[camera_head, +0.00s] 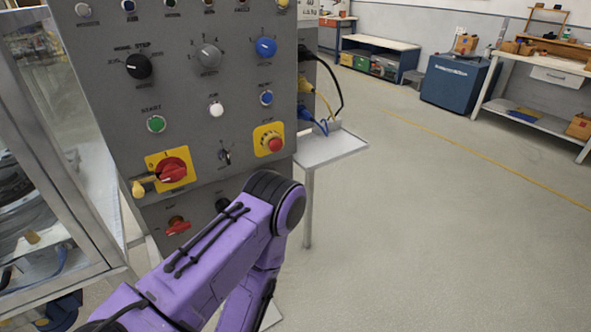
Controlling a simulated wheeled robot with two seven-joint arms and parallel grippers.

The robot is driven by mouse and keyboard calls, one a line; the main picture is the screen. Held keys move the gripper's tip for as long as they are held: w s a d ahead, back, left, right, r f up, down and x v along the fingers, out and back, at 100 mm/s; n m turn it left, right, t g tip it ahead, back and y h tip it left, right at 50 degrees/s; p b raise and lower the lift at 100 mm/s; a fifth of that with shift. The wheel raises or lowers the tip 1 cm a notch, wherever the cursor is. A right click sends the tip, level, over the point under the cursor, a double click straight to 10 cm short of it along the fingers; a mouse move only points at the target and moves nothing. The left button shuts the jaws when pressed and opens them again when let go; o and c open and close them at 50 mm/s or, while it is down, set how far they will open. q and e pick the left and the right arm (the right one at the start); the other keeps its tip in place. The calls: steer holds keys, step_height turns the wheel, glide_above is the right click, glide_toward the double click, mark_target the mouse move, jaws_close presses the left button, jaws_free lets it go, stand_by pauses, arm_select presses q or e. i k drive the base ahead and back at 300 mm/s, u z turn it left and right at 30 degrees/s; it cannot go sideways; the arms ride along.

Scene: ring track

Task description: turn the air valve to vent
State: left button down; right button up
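A grey control panel (185,95) stands upright at the left. A small red lever handle (178,227) sits low on it and looks like the air valve; its label is too small to read. The handle lies roughly level, tilted slightly. A black round fitting (222,204) sits right of it, partly hidden by my purple arm. The arm comes in from the lower left, bends in front of the panel's lower right corner and runs back down. Neither gripper shows in the view.
Above the lever is a red rotary switch (172,169) on a yellow plate, with a yellow tag (139,189) beside it. A red stop button (274,144) is at the right. A glass-sided cabinet (50,150) stands left. A small side table (335,150) adjoins the panel. Floor to the right is clear.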

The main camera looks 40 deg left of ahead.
mark_target(179, 227)
steer(key=u, duration=1.35)
steer(key=k, duration=1.3)
steer(key=z, duration=0.65)
steer(key=i, duration=1.2)
steer(key=u, duration=0.5)
